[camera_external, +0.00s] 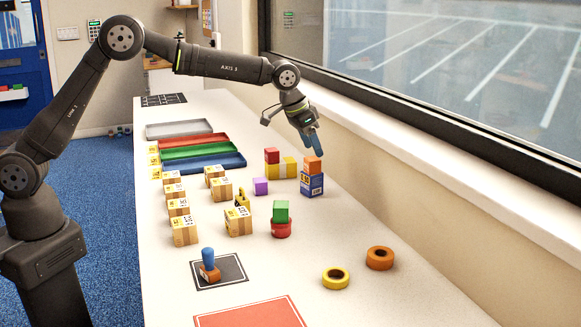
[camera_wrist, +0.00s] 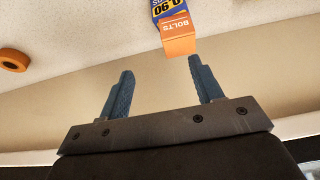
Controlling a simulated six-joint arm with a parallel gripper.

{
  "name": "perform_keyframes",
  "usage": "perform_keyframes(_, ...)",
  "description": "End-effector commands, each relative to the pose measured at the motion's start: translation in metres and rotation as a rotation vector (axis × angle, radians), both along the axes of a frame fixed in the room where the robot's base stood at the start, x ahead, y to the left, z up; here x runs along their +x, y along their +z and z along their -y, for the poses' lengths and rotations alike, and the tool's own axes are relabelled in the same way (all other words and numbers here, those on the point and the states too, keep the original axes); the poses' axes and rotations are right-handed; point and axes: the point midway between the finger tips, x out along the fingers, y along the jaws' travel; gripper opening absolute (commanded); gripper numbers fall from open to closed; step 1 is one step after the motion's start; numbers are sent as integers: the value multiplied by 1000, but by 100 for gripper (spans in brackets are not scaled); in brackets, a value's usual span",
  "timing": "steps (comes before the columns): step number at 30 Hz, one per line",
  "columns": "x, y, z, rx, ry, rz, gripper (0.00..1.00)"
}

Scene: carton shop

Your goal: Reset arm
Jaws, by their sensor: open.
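My gripper (camera_external: 311,138) is above the right part of the table in the external view, just over an orange block (camera_external: 312,166) on a blue box (camera_external: 312,185). In the wrist view my gripper (camera_wrist: 158,92) has its two blue fingers spread apart with nothing between them. The orange block (camera_wrist: 180,38), lettered BOLTS, shows beyond the fingertips, with the blue box (camera_wrist: 168,8) behind it. The fingers look clear of both.
Small cartons (camera_external: 184,231) stand in rows at left. A green block (camera_external: 281,211) tops a red piece (camera_external: 281,229). Yellow tape (camera_external: 335,278) and orange tape (camera_external: 380,258) lie at front right. Trays (camera_external: 203,164) are at the back. The window ledge (camera_external: 400,145) borders the right side.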

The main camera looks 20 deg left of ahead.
Motion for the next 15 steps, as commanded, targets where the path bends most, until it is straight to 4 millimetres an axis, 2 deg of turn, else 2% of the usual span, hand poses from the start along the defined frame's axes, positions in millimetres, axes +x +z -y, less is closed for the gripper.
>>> perform_keyframes(14,-82,50,18,-2,-2,1,60)
perform_keyframes(15,-89,48,22,2,-3,-1,60)
